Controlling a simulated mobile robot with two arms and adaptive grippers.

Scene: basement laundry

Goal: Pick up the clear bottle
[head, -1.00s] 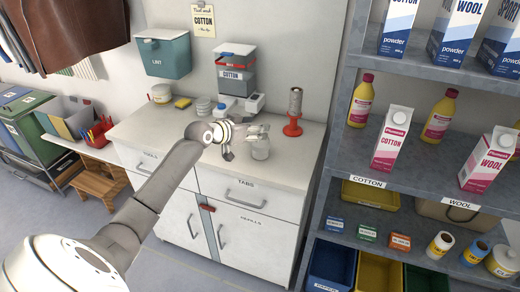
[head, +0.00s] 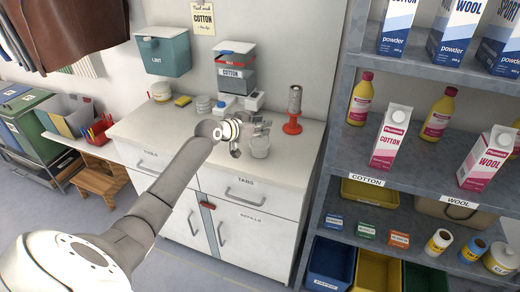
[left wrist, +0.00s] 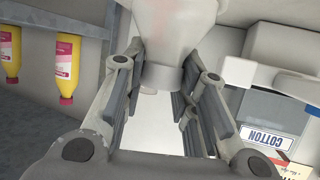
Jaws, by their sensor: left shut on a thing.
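The clear bottle (head: 260,148) is a small, pale see-through bottle at the front right of the white counter. My left gripper (head: 258,132) reaches it from the left, with its fingers at the bottle's upper part. In the left wrist view the bottle (left wrist: 175,28) shows large and whitish, with its narrower part between the finger pads. The left gripper (left wrist: 158,100) is shut on it. I cannot tell whether the bottle's base touches the counter. My right gripper is in neither view.
A red stand with a grey roll (head: 293,112) is right of the bottle. The cotton dispenser (head: 235,72) stands behind. A grey shelf (head: 345,150) with bottles and cartons rises at the right. The counter's front left (head: 150,122) is clear.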

